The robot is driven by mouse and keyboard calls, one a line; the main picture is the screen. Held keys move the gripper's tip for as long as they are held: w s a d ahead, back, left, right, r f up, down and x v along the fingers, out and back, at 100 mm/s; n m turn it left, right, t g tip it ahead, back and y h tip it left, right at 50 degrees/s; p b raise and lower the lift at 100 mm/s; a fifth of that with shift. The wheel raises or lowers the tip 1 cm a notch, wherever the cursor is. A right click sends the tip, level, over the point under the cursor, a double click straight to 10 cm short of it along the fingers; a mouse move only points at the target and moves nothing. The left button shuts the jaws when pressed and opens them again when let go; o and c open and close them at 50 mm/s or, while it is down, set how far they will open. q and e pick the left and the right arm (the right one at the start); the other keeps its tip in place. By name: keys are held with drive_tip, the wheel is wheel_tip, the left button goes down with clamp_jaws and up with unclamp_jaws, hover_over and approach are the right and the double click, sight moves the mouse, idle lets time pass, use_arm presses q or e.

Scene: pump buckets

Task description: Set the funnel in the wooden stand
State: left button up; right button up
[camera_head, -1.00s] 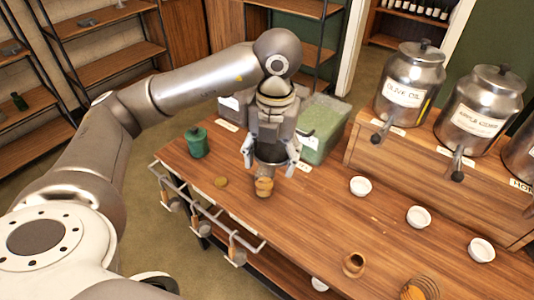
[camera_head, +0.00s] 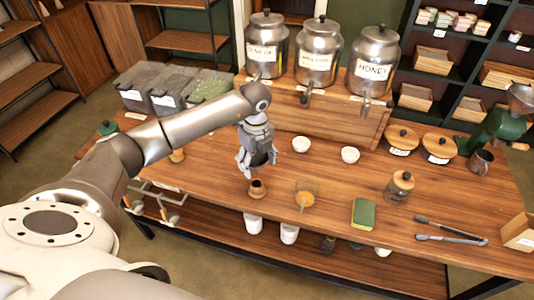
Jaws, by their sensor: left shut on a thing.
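My left gripper (camera_head: 257,164) is shut on a dark thing between its fingers. It is probably the funnel, but its shape is mostly hidden by the fingers. The gripper points down over the front part of the wooden table. Just below it, a small brown wooden stand (camera_head: 257,189) with a dark opening on top stands upright near the table's front edge. A small gap seems to lie between the fingertips and the stand. My right gripper is not in view.
Right of the stand are a glass with amber contents (camera_head: 305,195), a green sponge (camera_head: 363,213), a lidded jar (camera_head: 399,187) and tongs (camera_head: 450,231). White bowls (camera_head: 301,145) and metal dispensers (camera_head: 317,50) stand behind. The wooden tabletop (camera_head: 330,225) has free room at front.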

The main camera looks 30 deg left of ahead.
use_arm(q)
drive_tip(key=shift+w+f+b, duration=0.15)
drive_tip(key=shift+f+b, duration=0.2)
drive_tip(key=shift+f, duration=0.5)
drive_tip(key=shift+a+f, duration=0.1)
drive_tip(key=shift+f, duration=0.25)
drive_tip(key=shift+w+f+b, duration=0.1)
drive_tip(key=shift+f+b, duration=0.25)
drive_tip(key=shift+b, duration=0.1)
drive_tip(key=shift+f, duration=0.35)
drive_tip(key=shift+f+b, duration=0.7)
drive_tip(key=shift+b, duration=0.1)
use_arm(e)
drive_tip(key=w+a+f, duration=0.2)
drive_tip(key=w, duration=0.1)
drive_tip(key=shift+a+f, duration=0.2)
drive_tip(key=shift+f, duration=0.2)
use_arm(q)
drive_tip(key=shift+f, duration=0.2)
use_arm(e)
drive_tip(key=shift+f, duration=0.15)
use_arm(q)
drive_tip(key=shift+f+b, duration=0.6)
drive_tip(key=shift+f, duration=0.05)
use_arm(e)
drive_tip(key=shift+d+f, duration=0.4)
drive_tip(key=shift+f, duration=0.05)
